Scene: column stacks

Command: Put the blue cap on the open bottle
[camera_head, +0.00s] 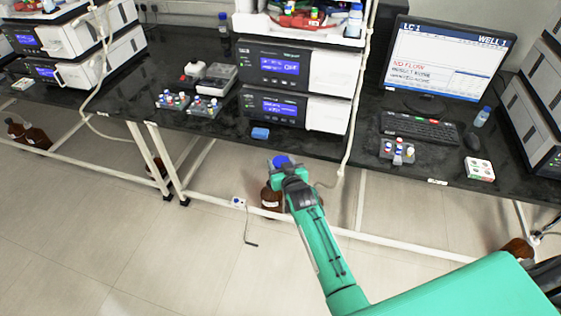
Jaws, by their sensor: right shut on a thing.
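My right gripper (282,166) is at the front edge of the bench, shut on a blue cap (280,160) that shows just past the fingertips. The gripper hides part of the cap. A brown bottle (270,199) with a white label stands on the floor, below and left of the gripper in the picture. My gripper and arm cover part of it, and I cannot tell whether it is open. I cannot make out a clearly open bottle elsewhere. My left gripper is not in view.
Vial racks (190,104), a keyboard (419,129) and a monitor (440,62) are around. A white tube (357,95) hangs right of the gripper.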

